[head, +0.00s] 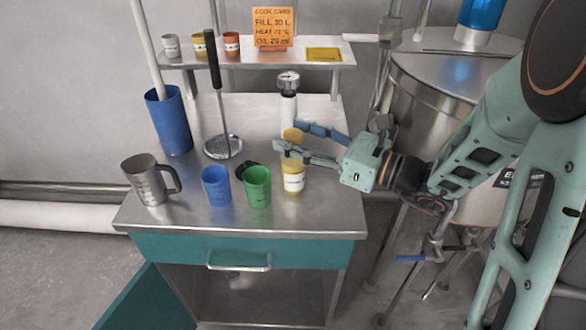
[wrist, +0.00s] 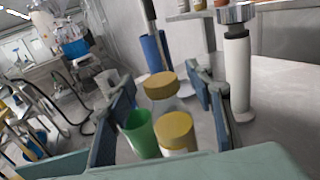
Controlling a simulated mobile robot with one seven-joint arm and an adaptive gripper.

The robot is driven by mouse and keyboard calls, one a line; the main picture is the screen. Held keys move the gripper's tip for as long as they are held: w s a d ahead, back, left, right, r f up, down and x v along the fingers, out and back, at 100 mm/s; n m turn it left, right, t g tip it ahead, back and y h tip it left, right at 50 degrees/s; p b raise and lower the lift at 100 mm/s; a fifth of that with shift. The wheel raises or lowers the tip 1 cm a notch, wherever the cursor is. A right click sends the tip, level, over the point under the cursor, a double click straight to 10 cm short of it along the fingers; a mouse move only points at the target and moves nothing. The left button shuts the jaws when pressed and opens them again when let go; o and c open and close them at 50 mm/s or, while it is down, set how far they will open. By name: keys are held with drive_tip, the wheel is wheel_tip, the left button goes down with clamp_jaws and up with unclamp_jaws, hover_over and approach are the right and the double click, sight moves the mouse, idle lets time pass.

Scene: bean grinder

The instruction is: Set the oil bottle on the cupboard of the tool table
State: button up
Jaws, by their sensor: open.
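Two yellow-capped containers stand on the steel tool table (head: 185,215); I cannot tell which is the oil bottle. The farther one (head: 292,135) has a clear-looking body in the wrist view (wrist: 160,87). The nearer one (head: 293,178) bears a white label and also shows in the wrist view (wrist: 176,132). My gripper (head: 286,138) reaches in from the right, open, with the farther cap between its fingertips and apart from them. The fingers flank both caps in the wrist view. The cupboard (head: 262,300) under the table is open, its teal door (head: 150,303) swung left.
A blue cup (head: 216,186) and a green cup (head: 258,187) stand left of the nearer container. A steel jug (head: 146,182), tall blue holder (head: 170,120), skimmer (head: 222,147) and white gauge cylinder (head: 288,106) share the tabletop. A large steel vessel (head: 430,95) stands right.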

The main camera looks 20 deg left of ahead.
drive_tip(key=shift+w+a, duration=0.15)
drive_tip(key=shift+a, duration=0.35)
clamp_jaws()
